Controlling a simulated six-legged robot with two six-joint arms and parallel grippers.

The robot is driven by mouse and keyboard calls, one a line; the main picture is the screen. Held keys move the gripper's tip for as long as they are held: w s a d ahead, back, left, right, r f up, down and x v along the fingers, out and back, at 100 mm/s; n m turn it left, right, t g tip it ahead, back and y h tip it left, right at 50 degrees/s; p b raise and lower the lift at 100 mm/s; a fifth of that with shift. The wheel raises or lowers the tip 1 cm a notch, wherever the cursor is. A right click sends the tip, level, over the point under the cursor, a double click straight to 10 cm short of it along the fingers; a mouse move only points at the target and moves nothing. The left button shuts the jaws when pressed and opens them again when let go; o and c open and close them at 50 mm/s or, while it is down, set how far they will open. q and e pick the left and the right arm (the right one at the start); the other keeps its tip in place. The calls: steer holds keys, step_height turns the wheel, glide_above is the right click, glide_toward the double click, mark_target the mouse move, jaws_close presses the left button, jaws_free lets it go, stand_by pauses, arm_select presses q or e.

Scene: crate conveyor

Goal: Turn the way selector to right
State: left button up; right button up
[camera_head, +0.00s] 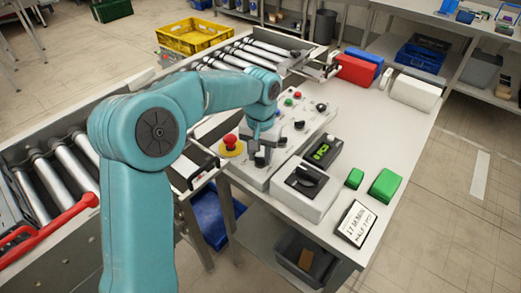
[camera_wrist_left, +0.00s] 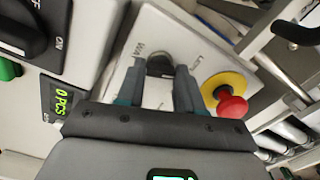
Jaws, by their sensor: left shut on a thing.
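The way selector (camera_wrist_left: 160,64) is a dark knob on the light control panel (camera_wrist_left: 205,55), with a partly hidden label beside it. My left gripper (camera_wrist_left: 158,82) has its two fingers on either side of this knob and is shut on it. In the head view my left gripper (camera_head: 263,148) reaches down onto the near part of the panel, beside the red emergency button (camera_head: 230,142). The fingers partly hide the knob, and I cannot tell which way its pointer stands. My right gripper is not in view.
A grey box with a large black rotary switch (camera_head: 306,177) and a counter with a green display (camera_head: 321,152) stand close by. Green blocks (camera_head: 385,185) and a sign card (camera_head: 357,223) lie on the table. The roller conveyor (camera_head: 70,165) runs on the left, with a yellow crate (camera_head: 195,37) behind.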

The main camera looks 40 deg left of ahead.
mark_target(260, 158)
arm_select(q)
steer(key=m+p, duration=0.2)
steer(key=m, duration=0.4)
steer(key=shift+r, duration=0.15)
steer(key=m+p, duration=0.1)
steer(key=m, duration=0.5)
steer(key=shift+m, duration=0.3)
steer(key=o, duration=1)
steer(key=shift+o, duration=0.2)
step_height(260, 158, up, 16)
steer(key=p, duration=0.1)
steer(key=shift+r, duration=0.15)
steer(key=shift+s, duration=0.15)
